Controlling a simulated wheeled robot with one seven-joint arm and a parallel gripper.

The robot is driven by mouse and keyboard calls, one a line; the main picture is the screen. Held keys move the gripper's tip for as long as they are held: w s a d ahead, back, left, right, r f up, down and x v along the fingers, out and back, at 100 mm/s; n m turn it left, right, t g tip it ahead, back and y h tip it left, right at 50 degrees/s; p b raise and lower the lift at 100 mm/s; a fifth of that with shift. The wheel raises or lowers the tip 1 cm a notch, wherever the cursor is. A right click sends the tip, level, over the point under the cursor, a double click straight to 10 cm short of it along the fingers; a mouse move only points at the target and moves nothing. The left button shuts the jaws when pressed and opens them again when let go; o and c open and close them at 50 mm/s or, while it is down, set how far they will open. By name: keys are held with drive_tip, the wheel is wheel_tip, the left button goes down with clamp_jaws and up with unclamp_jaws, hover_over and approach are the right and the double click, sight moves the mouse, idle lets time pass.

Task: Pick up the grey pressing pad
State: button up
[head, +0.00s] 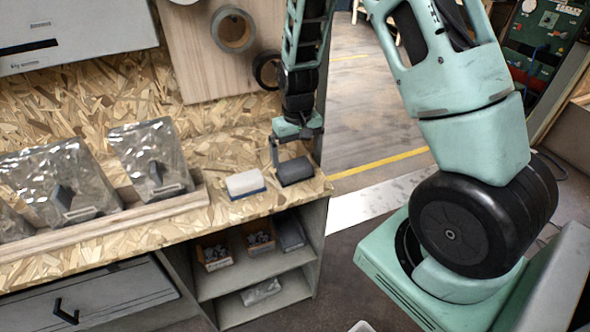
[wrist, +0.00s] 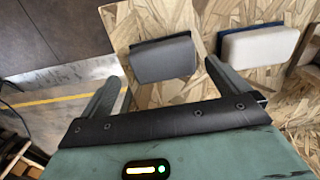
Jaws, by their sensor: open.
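The grey pressing pad (head: 295,171) lies on the chipboard worktop near its right end. My gripper (head: 297,150) is just above and behind the pad in the head view. In the wrist view my gripper (wrist: 160,85) has its two fingers wide apart with nothing between the tips. I cannot tell the exact height of the fingertips over the pad.
A white pad with a blue base (head: 245,184) lies just left of the grey pad; it also shows in the wrist view (wrist: 258,46). Crumpled silver panels (head: 150,158) stand at the left behind a wooden strip (head: 110,222). Below are shelves with small bins (head: 215,254). The worktop ends right of the pad.

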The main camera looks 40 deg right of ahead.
sight(295, 164)
drive_tip(key=shift+w+a+f+p, duration=0.15)
drive_tip(key=shift+f+p, duration=0.1)
drive_tip(key=shift+f, duration=1.1)
drive_tip(key=shift+w+f+p, duration=0.15)
drive_tip(key=shift+f+p, duration=0.05)
drive_tip(key=shift+f, duration=1.1)
drive_tip(key=shift+c, duration=0.3)
drive_tip(key=c, duration=0.8)
